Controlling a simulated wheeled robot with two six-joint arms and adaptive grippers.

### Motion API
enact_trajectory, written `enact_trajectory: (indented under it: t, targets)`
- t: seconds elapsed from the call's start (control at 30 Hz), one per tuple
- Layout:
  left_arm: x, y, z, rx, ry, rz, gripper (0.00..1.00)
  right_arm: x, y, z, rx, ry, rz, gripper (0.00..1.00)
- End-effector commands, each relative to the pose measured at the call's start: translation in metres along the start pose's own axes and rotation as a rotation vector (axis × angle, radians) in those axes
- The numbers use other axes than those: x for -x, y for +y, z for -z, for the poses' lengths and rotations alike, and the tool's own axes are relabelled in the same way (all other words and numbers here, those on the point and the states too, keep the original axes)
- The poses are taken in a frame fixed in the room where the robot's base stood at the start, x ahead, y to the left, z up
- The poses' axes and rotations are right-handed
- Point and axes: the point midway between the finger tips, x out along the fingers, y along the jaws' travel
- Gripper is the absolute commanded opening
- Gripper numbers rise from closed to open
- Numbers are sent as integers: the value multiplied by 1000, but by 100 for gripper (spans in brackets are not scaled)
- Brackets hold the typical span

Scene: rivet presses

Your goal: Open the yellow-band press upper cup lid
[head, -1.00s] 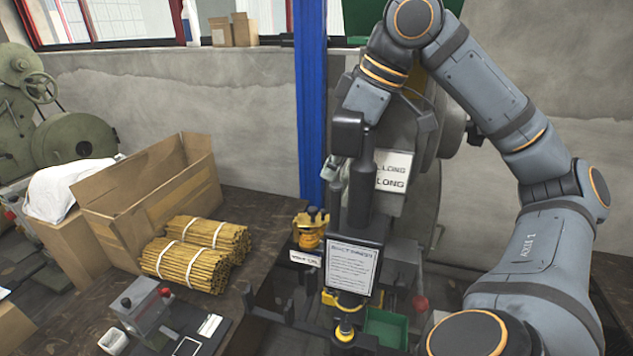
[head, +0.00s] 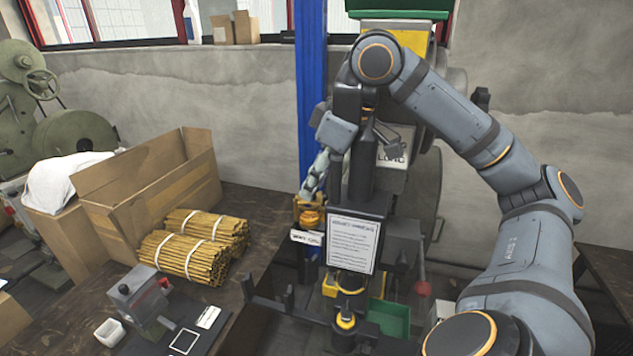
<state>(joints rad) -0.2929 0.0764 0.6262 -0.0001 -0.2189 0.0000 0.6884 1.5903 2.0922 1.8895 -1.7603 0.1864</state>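The press (head: 360,187) stands right of the blue post, with a dark column, a yellow band (head: 412,40) and a green top (head: 400,15). Its upper cup and lid cannot be made out surely; my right arm covers part of the upper press. My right gripper (head: 309,190) is in front of the blue post, left of the press column, pointing down and left. Its fingertips are just above a yellow-orange fitting (head: 309,216) in the picture; I cannot tell whether they touch. The finger gap is too small to judge. My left gripper is out of view.
A blue post (head: 311,90) rises behind the gripper. A sign (head: 353,244) hangs on the press front, a green bin (head: 388,318) below. The left bench holds an open cardboard box (head: 160,205), tied rod bundles (head: 185,257) and a grey device (head: 140,297).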

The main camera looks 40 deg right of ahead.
Motion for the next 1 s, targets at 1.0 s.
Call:
enact_trajectory:
  t: [1.0]
  targets:
    - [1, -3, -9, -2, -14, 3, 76, 1, 6, 2, 123, 2, 51, 0]
